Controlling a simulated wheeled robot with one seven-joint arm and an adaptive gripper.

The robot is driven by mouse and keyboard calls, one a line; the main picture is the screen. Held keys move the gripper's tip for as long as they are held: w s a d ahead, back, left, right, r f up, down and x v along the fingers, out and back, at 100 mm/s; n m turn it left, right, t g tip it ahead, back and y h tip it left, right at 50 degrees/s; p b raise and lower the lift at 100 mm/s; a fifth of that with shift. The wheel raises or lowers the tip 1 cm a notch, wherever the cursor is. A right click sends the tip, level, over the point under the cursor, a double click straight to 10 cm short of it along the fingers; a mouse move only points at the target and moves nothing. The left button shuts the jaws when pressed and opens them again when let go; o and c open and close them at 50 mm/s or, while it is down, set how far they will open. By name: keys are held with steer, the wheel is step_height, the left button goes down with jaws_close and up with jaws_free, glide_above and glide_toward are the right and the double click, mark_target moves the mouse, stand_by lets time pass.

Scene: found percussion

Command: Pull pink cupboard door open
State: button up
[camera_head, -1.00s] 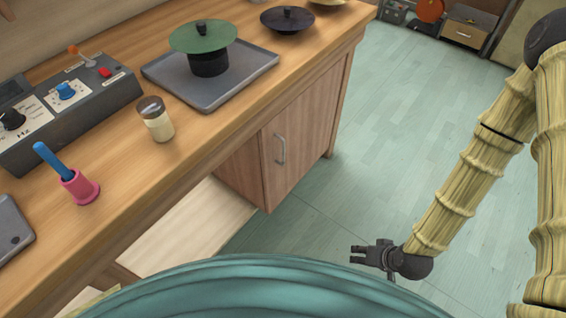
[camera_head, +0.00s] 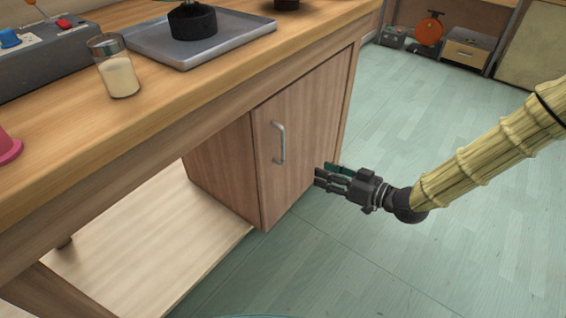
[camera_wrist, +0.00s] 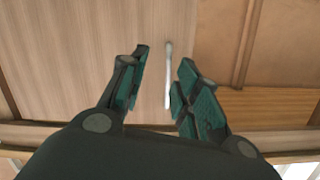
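The cupboard door (camera_head: 298,140) under the bench shows pale brown wood, not pink, and looks closed. Its metal bar handle (camera_head: 279,143) is upright near the door's left edge. My gripper (camera_head: 322,176) is to the right of the handle and in front of the door, apart from the handle. In the wrist view my gripper (camera_wrist: 160,85) is open, with teal pads on the fingers and nothing between them touching. The handle (camera_wrist: 168,75) shows beyond the fingertips, between the two fingers, with the door (camera_wrist: 80,50) behind it.
The wooden bench top (camera_head: 160,110) overhangs the cupboard. On it are a glass jar (camera_head: 121,78), a metal tray (camera_head: 240,33) and a grey control box (camera_head: 50,65). A low pale shelf (camera_head: 150,235) lies left of the cupboard. The floor (camera_head: 420,130) to the right is clear.

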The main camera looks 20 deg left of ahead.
step_height(320, 180, up, 2)
steer(key=w+a+n+g+y+b, duration=0.1)
steer(key=a+n+y+b, duration=0.1)
steer(key=n+b, duration=0.25)
step_height(320, 180, up, 2)
steer(key=g+y+b, duration=0.1)
steer(key=g+b, duration=0.1)
steer(key=b, duration=0.4)
glide_above(283, 162)
steer(key=shift+w+a+r+n, duration=0.15)
steer(key=shift+w+n, duration=0.15)
steer(key=shift+n, duration=0.15)
jaws_close()
